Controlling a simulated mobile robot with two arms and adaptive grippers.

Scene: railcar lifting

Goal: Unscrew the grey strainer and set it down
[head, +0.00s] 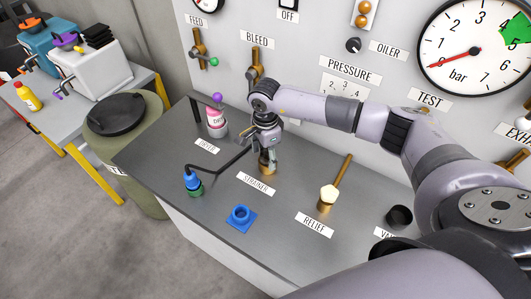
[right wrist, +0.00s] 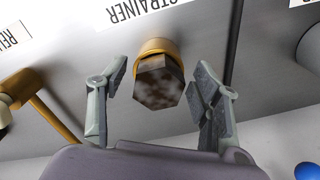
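The strainer stands at the STRAINER label (head: 256,184) on the grey bench top. In the right wrist view the strainer (right wrist: 158,88) has a mottled grey-brown hexagonal head in a brass collar (right wrist: 158,46). In the head view my gripper mostly covers it, and its brass lower part (head: 267,168) shows under the fingers. My right gripper (head: 268,150) points down over it. In the right wrist view the right gripper (right wrist: 160,86) is open, one finger on each side of the head, with gaps visible. My left gripper is not in view.
A blue square holder with a ring (head: 240,218) sits on the bench in front. A blue-and-green fitting (head: 193,183) with a black pipe is to the left. A brass relief lever (head: 336,183) stands to the right. A pink-and-white dryer bottle (head: 216,120) is behind left.

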